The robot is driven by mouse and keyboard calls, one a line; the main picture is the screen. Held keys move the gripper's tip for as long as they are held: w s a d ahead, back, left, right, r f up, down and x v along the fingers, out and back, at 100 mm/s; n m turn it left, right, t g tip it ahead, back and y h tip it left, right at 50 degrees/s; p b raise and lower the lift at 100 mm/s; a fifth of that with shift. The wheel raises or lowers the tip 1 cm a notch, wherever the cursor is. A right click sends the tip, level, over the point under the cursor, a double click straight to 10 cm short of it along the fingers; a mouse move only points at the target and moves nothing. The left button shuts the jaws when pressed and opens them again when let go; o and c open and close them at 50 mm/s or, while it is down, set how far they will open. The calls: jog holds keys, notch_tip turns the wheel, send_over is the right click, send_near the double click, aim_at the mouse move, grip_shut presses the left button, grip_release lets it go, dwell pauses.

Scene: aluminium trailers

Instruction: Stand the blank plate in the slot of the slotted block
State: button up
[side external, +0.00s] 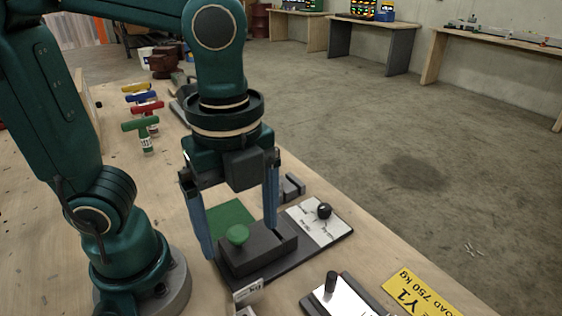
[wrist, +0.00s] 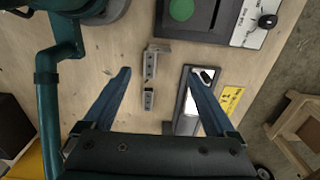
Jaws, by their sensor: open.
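My gripper (side external: 239,244) is open and empty, its two blue fingers wide apart and pointing down. In the wrist view my gripper (wrist: 157,70) has a small grey metal block (wrist: 151,62) showing between its fingertips, with a smaller block (wrist: 148,98) below it. I cannot tell which is the slotted block.
A yellow label (side external: 420,297) lies at the right. Several coloured T-handles (side external: 143,125) stand farther back. Bare wood lies left of the small blocks.

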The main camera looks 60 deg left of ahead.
jog(key=w+a+n+t, duration=0.2)
jog(key=a+n+t, duration=0.3)
jog(key=n, duration=1.1)
jog(key=shift+a+n, duration=0.4)
jog(key=shift+a, duration=0.35)
jog(key=shift+w+a+n+t, duration=0.2)
jog(key=shift+n+t, duration=0.1)
jog(key=shift+n, duration=0.3)
jog(key=c, duration=0.8)
